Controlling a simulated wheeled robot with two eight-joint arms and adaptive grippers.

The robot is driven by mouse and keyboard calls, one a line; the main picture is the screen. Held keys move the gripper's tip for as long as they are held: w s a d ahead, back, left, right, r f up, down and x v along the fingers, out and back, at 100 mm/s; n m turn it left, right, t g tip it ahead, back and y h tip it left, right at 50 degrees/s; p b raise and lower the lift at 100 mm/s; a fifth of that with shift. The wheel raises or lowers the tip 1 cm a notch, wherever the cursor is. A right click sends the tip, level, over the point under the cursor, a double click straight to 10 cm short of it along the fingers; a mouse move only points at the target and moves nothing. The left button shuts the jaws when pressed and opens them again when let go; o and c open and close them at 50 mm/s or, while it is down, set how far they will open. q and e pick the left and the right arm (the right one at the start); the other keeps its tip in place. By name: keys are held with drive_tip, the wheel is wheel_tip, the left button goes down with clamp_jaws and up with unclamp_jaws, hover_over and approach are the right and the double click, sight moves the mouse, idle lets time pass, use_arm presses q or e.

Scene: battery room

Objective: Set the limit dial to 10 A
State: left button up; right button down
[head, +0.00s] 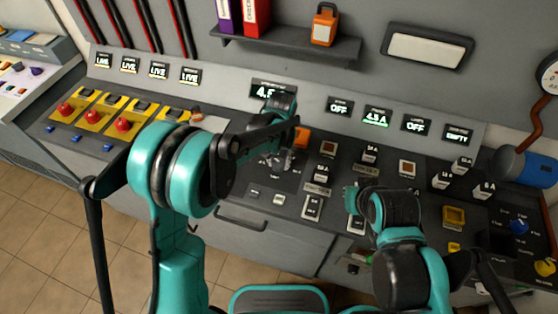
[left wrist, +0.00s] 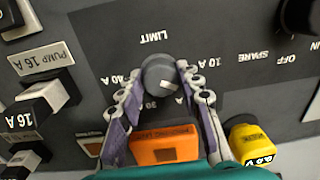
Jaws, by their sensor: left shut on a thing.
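The limit dial (left wrist: 158,72) is a round grey knob on the dark panel, under the word LIMIT, which reads upside down in the left wrist view. Its white mark points to the lower right, between the 30 label and the 10 A label (left wrist: 222,63), towards a partly hidden label ending in A. My left gripper (left wrist: 160,88) is shut on the dial, one finger on each side. In the head view my left gripper (head: 276,160) reaches down to the panel and hides the dial. My right gripper (head: 352,194) is over the panel's front, its fingers unclear.
An orange block (left wrist: 166,143) and a yellow device (left wrist: 252,142) lie close to my left fingers. Black-and-white switches (left wrist: 50,97) stand to the left there. A display (head: 272,90) above the dial is partly hidden by my arm. Red buttons (head: 123,124) are at left.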

sight(280, 162)
use_arm(q)
drive_tip(key=n, duration=0.6)
drive_tip(key=shift+n, duration=0.3)
idle(0.4)
drive_tip(key=o, duration=1.2)
drive_tip(key=shift+c, duration=0.2)
wheel_tip(280, 162, up, 12)
drive_tip(key=shift+d, duration=0.2)
drive_tip(key=shift+w, duration=0.1)
